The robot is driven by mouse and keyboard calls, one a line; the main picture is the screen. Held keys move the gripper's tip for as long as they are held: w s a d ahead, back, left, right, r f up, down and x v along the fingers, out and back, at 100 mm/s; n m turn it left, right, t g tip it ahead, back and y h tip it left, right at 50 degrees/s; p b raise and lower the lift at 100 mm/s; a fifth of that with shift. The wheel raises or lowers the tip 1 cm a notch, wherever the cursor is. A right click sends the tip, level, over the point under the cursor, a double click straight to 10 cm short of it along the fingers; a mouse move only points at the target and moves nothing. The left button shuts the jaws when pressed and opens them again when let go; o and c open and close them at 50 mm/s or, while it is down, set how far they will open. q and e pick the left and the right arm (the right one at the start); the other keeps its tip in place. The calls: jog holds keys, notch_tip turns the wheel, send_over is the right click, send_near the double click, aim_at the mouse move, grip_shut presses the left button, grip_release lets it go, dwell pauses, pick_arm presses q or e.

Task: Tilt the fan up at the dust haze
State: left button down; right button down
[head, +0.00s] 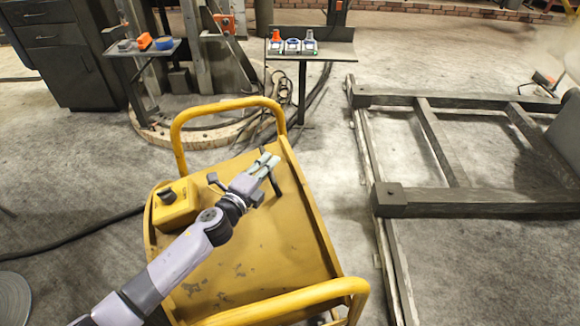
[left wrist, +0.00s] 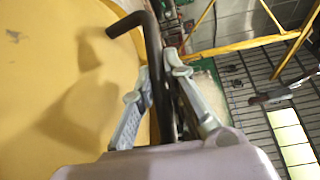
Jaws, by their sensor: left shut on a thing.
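My left gripper (head: 264,166) is above the far right part of a yellow cart (head: 245,262). It is shut on a black bent rod (head: 276,186). In the left wrist view the rod (left wrist: 153,45) passes between the two grey fingers, and its bent end reaches left over a yellow surface. What the rod belongs to is hidden. My right gripper is not in view.
A yellow box (head: 175,208) with a black knob sits on the cart's left side. Two small stands (head: 310,50) (head: 120,50) with small items are beyond the cart. A dark beam frame (head: 450,200) lies on the right. A cable (head: 75,238) runs along the floor.

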pick_arm(q)
jog(key=a, duration=0.1)
jog(key=s+a, duration=0.1)
jog(key=a, duration=0.1)
jog(key=shift+s+a+r+p, duration=0.1)
jog(key=shift+a+p, duration=0.1)
jog(key=shift+p, duration=0.15)
jog(key=c, duration=1.9)
grip_release()
jog(key=shift+r, duration=0.1)
jog(key=v, duration=1.2)
